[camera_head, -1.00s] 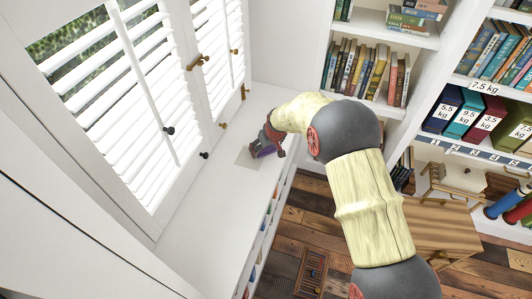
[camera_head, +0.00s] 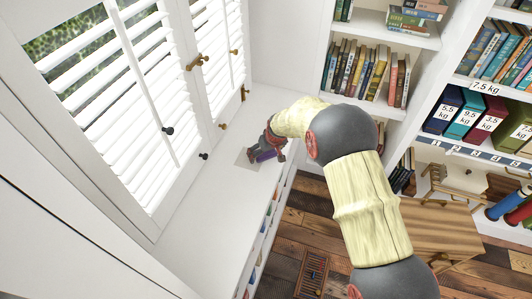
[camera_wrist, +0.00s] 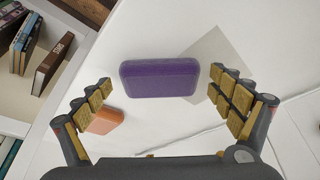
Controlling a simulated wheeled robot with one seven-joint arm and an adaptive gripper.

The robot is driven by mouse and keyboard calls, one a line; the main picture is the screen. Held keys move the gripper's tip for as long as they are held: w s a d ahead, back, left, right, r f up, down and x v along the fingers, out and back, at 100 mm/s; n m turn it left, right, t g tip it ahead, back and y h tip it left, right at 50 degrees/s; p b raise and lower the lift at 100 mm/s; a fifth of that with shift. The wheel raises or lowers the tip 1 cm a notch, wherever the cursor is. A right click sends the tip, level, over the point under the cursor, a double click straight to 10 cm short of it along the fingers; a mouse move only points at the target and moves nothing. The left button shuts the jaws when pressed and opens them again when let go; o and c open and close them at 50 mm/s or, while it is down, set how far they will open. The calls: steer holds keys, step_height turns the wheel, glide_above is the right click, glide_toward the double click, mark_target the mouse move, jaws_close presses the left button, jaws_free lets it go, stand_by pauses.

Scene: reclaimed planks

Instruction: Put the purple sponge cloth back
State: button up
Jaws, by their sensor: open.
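The purple sponge cloth (camera_wrist: 160,79) is a rounded block between the spread fingers of my gripper (camera_wrist: 161,84) in the wrist view. The fingers stand apart from both its ends. In the head view the cloth (camera_head: 266,156) shows as a small purple patch under my gripper (camera_head: 270,150), over the white sill. The square also shows left of my gripper in the head view (camera_head: 246,160). I cannot tell whether the cloth touches the surface.
An orange block (camera_wrist: 104,121) lies by the left finger in the wrist view. The white sill (camera_head: 205,215) runs below shuttered windows (camera_head: 135,90) with dark and brass knobs. Bookshelves (camera_head: 365,72) stand behind and to the right. The near sill is clear.

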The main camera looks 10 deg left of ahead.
steer(key=p+v, duration=0.3)
steer(key=v, duration=0.9)
steer(key=shift+p, duration=0.35)
steer(key=shift+r, duration=0.15)
steer(key=s+d+r+m, duration=0.1)
steer(key=s+d+r, duration=0.45)
steer(key=r, duration=0.25)
steer(key=s+d+r+m+t, duration=0.1)
steer(key=s+d+r, duration=0.3)
steer(key=d+r, duration=0.3)
steer(key=s+d+r+m, duration=0.1)
steer(key=s+d+r, duration=0.3)
steer(key=d+r, duration=0.3)
steer(key=s+d+r+m+h, duration=0.1)
steer(key=s+d, duration=0.2)
steer(key=s, duration=0.4)
steer(key=s+d+r+m, duration=0.2)
steer(key=s+d, duration=0.2)
steer(key=s, duration=0.4)
steer(key=s+d+r+m+t+h, duration=0.1)
steer(key=s+d, duration=0.3)
steer(key=s, duration=0.4)
steer(key=shift+d+r+h, duration=0.15)
steer(key=shift+r+h, duration=0.1)
steer(key=shift+h, duration=0.05)
